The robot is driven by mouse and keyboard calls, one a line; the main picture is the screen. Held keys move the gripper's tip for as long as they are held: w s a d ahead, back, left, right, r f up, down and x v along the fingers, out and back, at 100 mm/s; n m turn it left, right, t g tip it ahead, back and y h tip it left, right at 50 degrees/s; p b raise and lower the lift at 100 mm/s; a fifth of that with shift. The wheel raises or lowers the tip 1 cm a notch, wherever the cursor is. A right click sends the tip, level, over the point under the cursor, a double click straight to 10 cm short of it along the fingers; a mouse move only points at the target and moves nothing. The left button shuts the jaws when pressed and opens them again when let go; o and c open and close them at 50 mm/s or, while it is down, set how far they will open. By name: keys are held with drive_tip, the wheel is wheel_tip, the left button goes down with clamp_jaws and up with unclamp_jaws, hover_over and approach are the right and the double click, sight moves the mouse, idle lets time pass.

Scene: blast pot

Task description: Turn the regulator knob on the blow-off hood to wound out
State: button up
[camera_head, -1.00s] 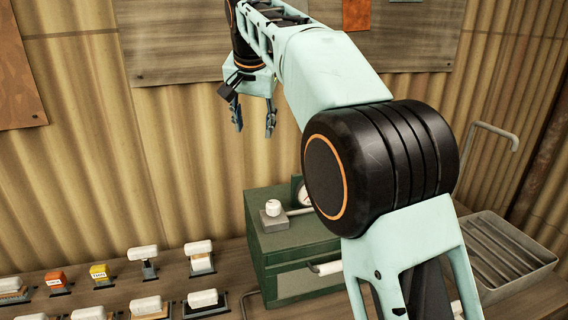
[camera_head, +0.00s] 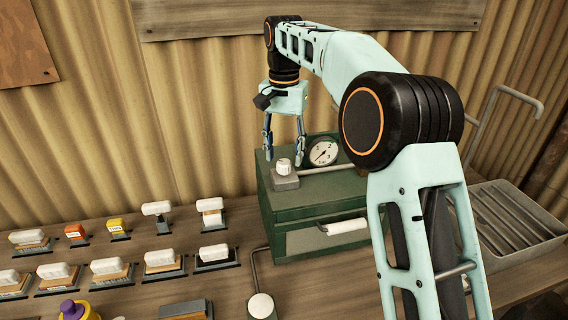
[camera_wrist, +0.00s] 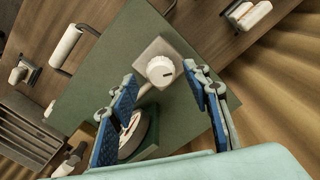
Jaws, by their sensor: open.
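The regulator knob (camera_head: 283,166) is a small white round knob on a grey block on top of the green blow-off hood (camera_head: 310,200). In the wrist view the knob (camera_wrist: 160,70) shows a dark pointer mark toward its right edge. My gripper (camera_head: 284,156) points down over the hood, its fingers apart, just above or around the knob; the head view does not settle the exact height. In the wrist view my gripper's blue-padded fingers (camera_wrist: 165,95) lie to either side of the knob, apart from it, with nothing between them held.
A round gauge (camera_head: 323,151) stands behind the knob, and a pipe (camera_head: 325,168) runs from its block. A white-gripped handle (camera_head: 346,226) is on the hood's front. Several white-topped blocks (camera_head: 162,258) line the bench at left. A ribbed metal tray (camera_head: 510,225) sits at right.

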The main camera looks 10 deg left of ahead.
drive_tip(key=shift+f, duration=1.4)
drive_tip(key=shift+c, duration=0.4)
drive_tip(key=c, duration=1.1)
drive_tip(key=shift+r+p, duration=0.1)
drive_tip(key=shift+p, duration=0.2)
